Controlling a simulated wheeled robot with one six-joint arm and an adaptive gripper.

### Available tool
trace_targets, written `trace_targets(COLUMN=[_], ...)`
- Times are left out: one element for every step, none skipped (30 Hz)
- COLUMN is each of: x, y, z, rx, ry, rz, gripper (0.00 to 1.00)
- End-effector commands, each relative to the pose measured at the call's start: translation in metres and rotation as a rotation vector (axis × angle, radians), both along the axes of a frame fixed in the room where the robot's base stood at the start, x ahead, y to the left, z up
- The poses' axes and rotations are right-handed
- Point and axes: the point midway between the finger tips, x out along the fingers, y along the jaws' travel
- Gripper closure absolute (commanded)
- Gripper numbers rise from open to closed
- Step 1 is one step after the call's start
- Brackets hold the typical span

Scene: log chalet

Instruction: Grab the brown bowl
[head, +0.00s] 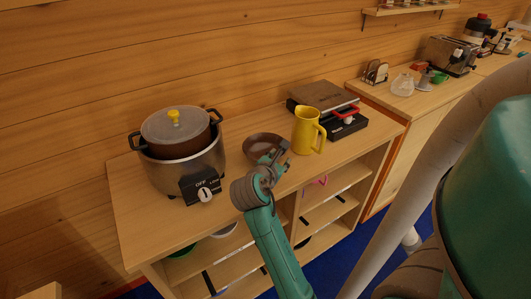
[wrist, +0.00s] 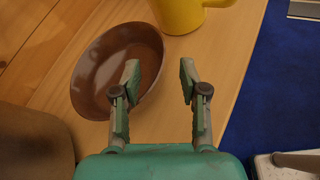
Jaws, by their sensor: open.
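The brown bowl (head: 262,146) stands on the wooden counter, between the large pot and the yellow pitcher. In the wrist view the bowl (wrist: 112,62) lies to the upper left, and its right rim is close to the left fingertip. My gripper (head: 281,153) is above the counter at the bowl's front right side in the head view. In the wrist view my gripper (wrist: 160,78) is open, with bare counter between its fingers. I cannot tell whether the left finger touches the bowl. My gripper hides part of the bowl's front in the head view.
A yellow pitcher (head: 305,130) stands close to the bowl's right. A cooker with a lidded pot (head: 180,150) stands to its left. A black-based grill (head: 330,105) is behind the pitcher. The counter's front edge (wrist: 238,70) is near the right finger.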

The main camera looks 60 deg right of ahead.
Motion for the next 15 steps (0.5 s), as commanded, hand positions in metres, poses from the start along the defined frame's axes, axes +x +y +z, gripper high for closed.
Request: trace_targets(x=[0.0,0.0,0.0,0.0,0.0,0.0,0.0,0.0,0.0,0.001,0.001,0.002,0.002,0.002,0.003], y=[-0.002,-0.004,-0.006,-0.009,-0.013,-0.018,-0.023,-0.027,-0.033,-0.036,-0.04,-0.044,-0.046,-0.048,-0.05], z=[-0.001,-0.002,-0.003,-0.003,-0.004,-0.006,-0.007,-0.008,-0.009,-0.011,-0.013,-0.014,-0.015,-0.016,-0.017], rx=[0.0,0.0,0.001,0.001,0.001,0.001,0.001,0.001,0.0,0.0,0.002,0.002,0.001,0.001,0.0], ry=[0.0,0.0,0.001,0.001,0.0,0.0,0.0,0.001,0.0,-0.001,0.001,0.001,0.001,0.001,0.001], rz=[-0.001,-0.001,-0.002,-0.002,-0.003,-0.002,-0.002,-0.004,-0.003,-0.001,-0.001,-0.002,-0.002,-0.002,-0.001], gripper=[0.56,0.56,0.56,0.56,0.56,0.56,0.56,0.56,0.56,0.56,0.56,0.56,0.56,0.56,0.56])
